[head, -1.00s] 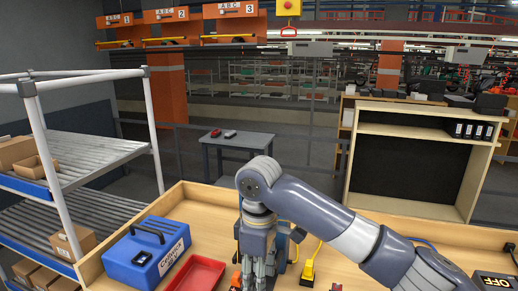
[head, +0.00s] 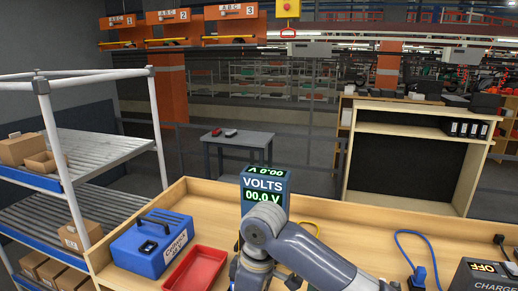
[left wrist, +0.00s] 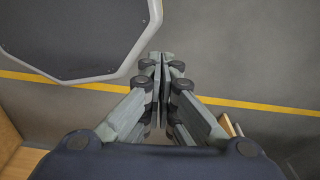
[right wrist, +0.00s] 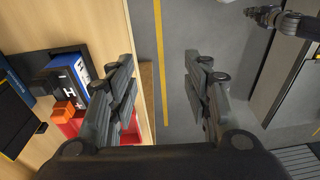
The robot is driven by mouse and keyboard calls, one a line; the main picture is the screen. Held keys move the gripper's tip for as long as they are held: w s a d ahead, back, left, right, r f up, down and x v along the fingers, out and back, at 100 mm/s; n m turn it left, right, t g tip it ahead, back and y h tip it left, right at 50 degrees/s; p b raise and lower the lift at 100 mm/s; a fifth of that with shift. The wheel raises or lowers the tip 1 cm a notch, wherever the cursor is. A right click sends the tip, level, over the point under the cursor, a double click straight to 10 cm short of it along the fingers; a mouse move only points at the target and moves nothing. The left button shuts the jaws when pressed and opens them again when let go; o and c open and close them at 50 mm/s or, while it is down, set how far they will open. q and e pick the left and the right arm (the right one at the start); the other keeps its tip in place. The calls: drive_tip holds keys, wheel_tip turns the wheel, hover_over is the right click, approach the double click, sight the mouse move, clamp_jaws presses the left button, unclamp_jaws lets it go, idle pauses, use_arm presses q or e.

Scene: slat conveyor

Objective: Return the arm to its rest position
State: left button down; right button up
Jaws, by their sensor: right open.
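My right arm (head: 290,240) comes into the head view from the lower right and reaches over the workbench. Its gripper is mostly cut off at the bottom there. In the right wrist view the right gripper (right wrist: 158,62) is open and empty, its fingers wide apart, with the bench edge and floor beyond. My left gripper (left wrist: 161,56) shows only in the left wrist view. Its fingertips are together with nothing visible between them, above the grey floor.
A roller rack (head: 95,150) stands left.

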drive_tip(key=s+d+f+m+t+y, duration=0.2)
drive_tip(key=s+f+m+y, duration=0.25)
drive_tip(key=s+f, duration=0.6)
drive_tip(key=s+d+f+m+t+h, duration=0.1)
drive_tip(key=s+d+f+m+h, duration=0.25)
drive_tip(key=s+d, duration=0.55)
drive_tip(key=s+d+f+m+t+h, duration=0.1)
drive_tip(key=s+d+f+m+h, duration=0.2)
drive_tip(key=d, duration=0.9)
wheel_tip(320, 180, down, 29)
drive_tip(key=s+m+g+b, duration=0.1)
drive_tip(key=s+g+b, duration=0.1)
drive_tip(key=b, duration=0.2)
use_arm(q)
wheel_tip(320, 180, down, 7)
drive_tip(key=b, duration=0.3)
drive_tip(key=shift+s, duration=0.45)
use_arm(e)
drive_tip(key=s+d+f+g, duration=0.1)
drive_tip(key=s+d+f, duration=0.2)
drive_tip(key=s+f, duration=1.4)
wheel_tip(320, 180, down, 4)
drive_tip(key=shift+s+r, duration=0.15)
drive_tip(key=shift+s, duration=0.15)
